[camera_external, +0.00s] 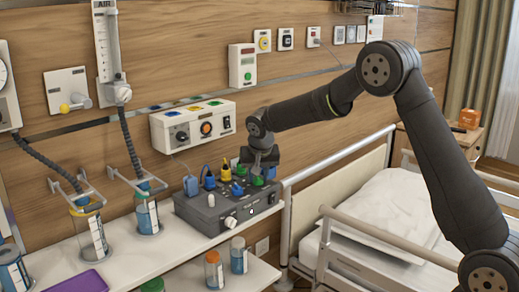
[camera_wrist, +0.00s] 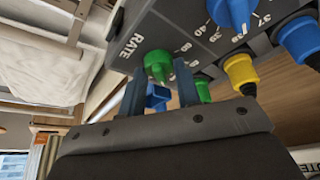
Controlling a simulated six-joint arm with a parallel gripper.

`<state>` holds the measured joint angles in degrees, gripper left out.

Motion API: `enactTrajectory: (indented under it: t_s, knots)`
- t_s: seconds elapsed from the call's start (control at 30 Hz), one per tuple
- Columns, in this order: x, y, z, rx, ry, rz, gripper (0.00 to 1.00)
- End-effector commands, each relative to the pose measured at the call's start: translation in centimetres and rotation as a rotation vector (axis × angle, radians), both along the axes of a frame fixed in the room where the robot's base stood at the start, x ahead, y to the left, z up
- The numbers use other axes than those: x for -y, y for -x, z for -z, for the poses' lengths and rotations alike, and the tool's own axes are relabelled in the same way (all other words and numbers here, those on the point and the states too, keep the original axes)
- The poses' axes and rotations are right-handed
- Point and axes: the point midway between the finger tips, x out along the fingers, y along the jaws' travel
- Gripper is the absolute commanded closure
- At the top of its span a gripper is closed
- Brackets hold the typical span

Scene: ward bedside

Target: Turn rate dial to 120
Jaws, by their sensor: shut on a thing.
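The rate dial is a green knob (camera_wrist: 157,62) beside the word RATE on a dark grey box; small numbers ring it, but I cannot read its setting. A green knob (camera_external: 257,181) also shows below my gripper in the external view. My gripper (camera_wrist: 159,70) has one finger on each side of the green rate knob and is shut on it. In the external view my gripper (camera_external: 262,170) reaches down over the right part of the box (camera_external: 197,217). A blue piece (camera_wrist: 157,98) shows between the fingers; I cannot tell what it is joined to.
A blue knob (camera_wrist: 232,12) and a yellow plug (camera_wrist: 240,72) sit near the rate dial. The box stands on a white shelf (camera_external: 158,250) with jars (camera_external: 147,215) to its left. The bed (camera_external: 370,225) and its rail are at right. A wall panel (camera_external: 192,124) is behind.

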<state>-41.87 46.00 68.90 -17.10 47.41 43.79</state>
Motion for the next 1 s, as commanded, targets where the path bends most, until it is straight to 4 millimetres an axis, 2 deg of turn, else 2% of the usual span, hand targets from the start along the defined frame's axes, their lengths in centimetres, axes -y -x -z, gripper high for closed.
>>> enactTrajectory:
  t_s: [0.2, 0.5, 1.0]
  knots:
    - [-0.14, 0.05, 0.11, -0.002, 0.002, 0.197, 0.93]
    - [-0.28, 0.06, 0.13, -0.002, 0.001, 0.404, 0.93]
    - [-0.29, 0.07, 0.16, -0.004, 0.002, 0.526, 0.93]
